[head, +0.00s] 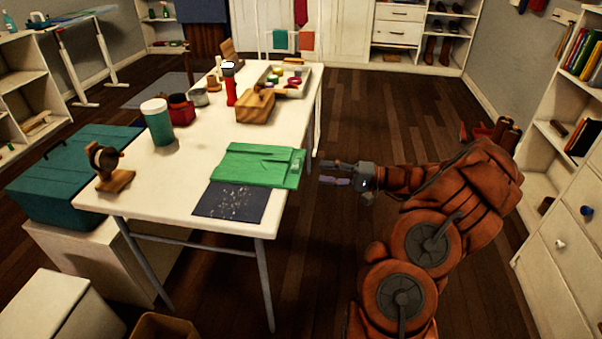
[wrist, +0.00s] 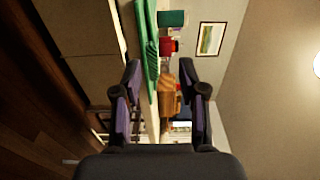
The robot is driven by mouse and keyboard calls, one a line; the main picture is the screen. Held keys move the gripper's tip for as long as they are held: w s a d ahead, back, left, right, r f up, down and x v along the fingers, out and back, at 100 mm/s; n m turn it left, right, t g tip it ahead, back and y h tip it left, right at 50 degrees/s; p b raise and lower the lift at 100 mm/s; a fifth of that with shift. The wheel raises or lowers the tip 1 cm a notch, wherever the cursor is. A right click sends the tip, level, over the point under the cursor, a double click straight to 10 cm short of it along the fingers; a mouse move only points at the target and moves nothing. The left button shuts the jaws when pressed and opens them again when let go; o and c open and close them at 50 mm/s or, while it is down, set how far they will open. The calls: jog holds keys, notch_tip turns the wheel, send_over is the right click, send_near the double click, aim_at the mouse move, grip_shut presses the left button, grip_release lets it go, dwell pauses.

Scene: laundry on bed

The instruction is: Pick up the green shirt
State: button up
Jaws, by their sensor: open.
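In the wrist view the green shirt (wrist: 151,55) shows as a narrow band on the table edge, above and between my fingers. My gripper (head: 328,174) is open and empty, just right of the table edge and the shirt, and apart from them. The gripper also shows in the wrist view (wrist: 162,82), with its two fingers spread.
A teal tumbler (head: 158,122), a wooden block (head: 256,106), a red flashlight (head: 230,86) and a tray of small items (head: 302,80) stand on the table. A wooden stand (head: 108,170) is at the left. White shelves (head: 550,200) stand at the right, with open floor between.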

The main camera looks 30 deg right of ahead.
aim_at(299, 168)
jog(key=shift+m+t+h, duration=0.3)
jog(key=shift+t+h, duration=0.1)
jog(key=shift+t, duration=0.1)
jog(key=w+a, duration=0.1)
jog(key=w, duration=0.1)
jog(key=w+a+f, duration=0.1)
jog(key=w+a, duration=0.1)
jog(key=w, duration=0.1)
jog(key=shift+w+f+b, duration=0.35)
jog(key=shift+w+a+b, duration=0.35)
jog(key=shift+w+a, duration=0.1)
jog(key=shift+w, duration=0.15)
jog(key=shift+r, duration=0.1)
grip_shut()
dwell(0.3)
notch_tip(299, 168, up, 2)
jog(key=shift+r+p, duration=0.25)
jog(key=shift+p, duration=0.05)
